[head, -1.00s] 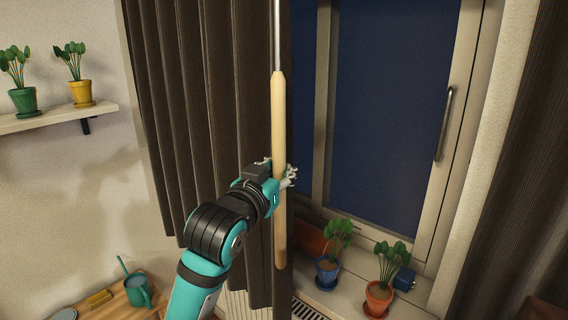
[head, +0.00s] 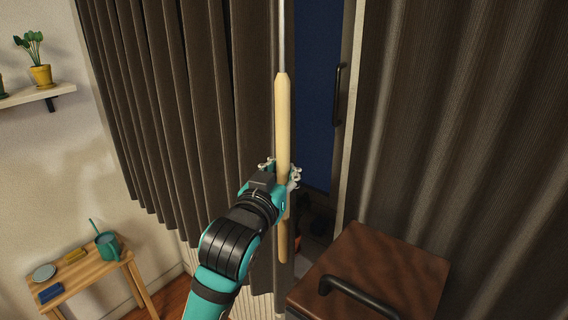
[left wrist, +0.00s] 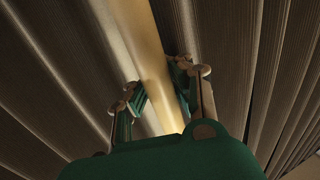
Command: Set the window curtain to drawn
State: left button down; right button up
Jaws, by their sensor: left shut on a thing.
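The dark brown curtain hangs in two panels, a left panel (head: 185,110) and a right panel (head: 460,130). A narrow strip of dark blue window (head: 317,150) with part of its pale frame shows between them. A pale wooden wand (head: 282,120) hangs upright from a metal rod at the left panel's inner edge. My left gripper (head: 281,177) is shut on the wand at its lower half. In the left wrist view the wand (left wrist: 153,60) runs between the fingers, with curtain folds on both sides. My right gripper is not in view.
A brown wooden cabinet (head: 385,270) with a dark handle stands at the lower right, before the right panel. A small wooden table (head: 95,272) with a teal watering can (head: 108,246) is at the lower left. A wall shelf (head: 40,97) holds a potted plant (head: 40,74).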

pick_arm(q)
jog(key=shift+s+d+f, duration=0.25)
jog(key=shift+f, duration=0.05)
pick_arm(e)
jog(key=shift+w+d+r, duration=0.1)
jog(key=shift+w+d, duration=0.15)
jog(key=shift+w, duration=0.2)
pick_arm(q)
jog(key=c, duration=1.8)
grip_release()
jog(key=shift+c, duration=0.2)
jog(key=o, duration=0.7)
jog(key=shift+s+a+r, duration=0.25)
jog(key=shift+s+a, duration=0.1)
jog(key=shift+a, duration=0.15)
jog(key=shift+o, duration=0.2)
jog(key=shift+w+d, duration=0.1)
jog(key=shift+d, duration=0.15)
jog(key=v, duration=1.2)
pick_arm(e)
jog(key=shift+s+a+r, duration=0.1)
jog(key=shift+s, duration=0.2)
